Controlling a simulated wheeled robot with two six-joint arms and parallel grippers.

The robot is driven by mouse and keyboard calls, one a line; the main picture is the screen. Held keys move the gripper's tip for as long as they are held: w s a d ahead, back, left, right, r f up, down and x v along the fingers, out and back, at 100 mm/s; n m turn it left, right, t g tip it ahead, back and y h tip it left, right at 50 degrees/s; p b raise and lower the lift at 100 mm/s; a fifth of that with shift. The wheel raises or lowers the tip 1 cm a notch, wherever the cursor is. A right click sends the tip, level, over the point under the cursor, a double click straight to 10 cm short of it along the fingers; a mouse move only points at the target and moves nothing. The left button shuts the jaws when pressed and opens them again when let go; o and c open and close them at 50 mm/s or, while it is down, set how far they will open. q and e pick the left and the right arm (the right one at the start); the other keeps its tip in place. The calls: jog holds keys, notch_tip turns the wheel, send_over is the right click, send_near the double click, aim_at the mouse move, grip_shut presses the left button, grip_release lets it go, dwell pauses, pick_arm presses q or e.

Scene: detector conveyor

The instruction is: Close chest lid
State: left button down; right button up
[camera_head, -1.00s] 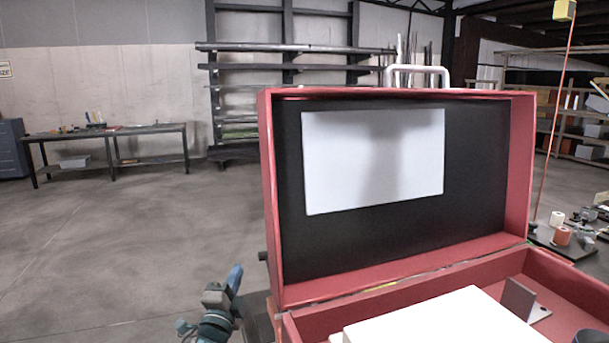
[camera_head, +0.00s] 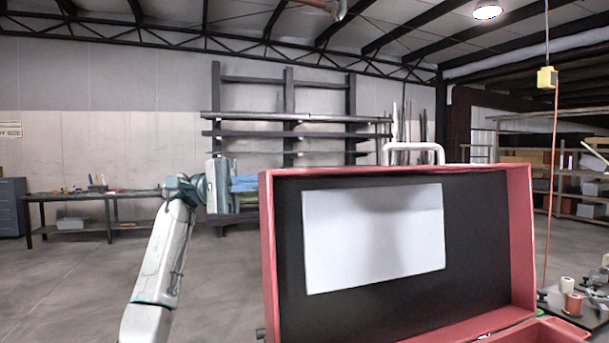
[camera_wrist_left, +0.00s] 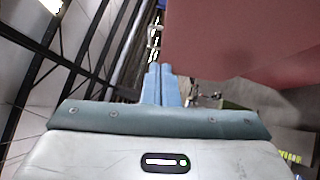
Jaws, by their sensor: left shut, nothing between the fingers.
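The red chest lid (camera_head: 480,235) stands open and upright in the head view, with a black inner face, a white panel and a pale handle (camera_head: 412,151) on its top edge. A small part of the red chest body (camera_head: 545,332) shows at the bottom right. My left gripper (camera_head: 247,184) is raised at the lid's upper left edge, its blue fingers shut and empty, pointing toward the lid. In the left wrist view the shut fingers (camera_wrist_left: 161,84) are beside the large red lid surface (camera_wrist_left: 240,40). I cannot tell whether they touch it. My right gripper is not in view.
A workbench (camera_head: 110,195) stands far back left, and a metal rack (camera_head: 290,130) stands behind the lid. A dark table with spools (camera_head: 573,304) is at the right. The floor to the left is open.

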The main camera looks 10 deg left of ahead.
pick_arm(q)
jog(key=s+d+r+p, duration=0.1)
jog(key=s+d+p, duration=0.2)
jog(key=d, duration=0.2)
jog(key=s+d+r+m+y+p, duration=0.1)
jog(key=s+d+p, duration=0.2)
jog(key=d, duration=0.3)
jog(key=shift+d+r+p, duration=0.15)
jog(key=shift+p, duration=0.2)
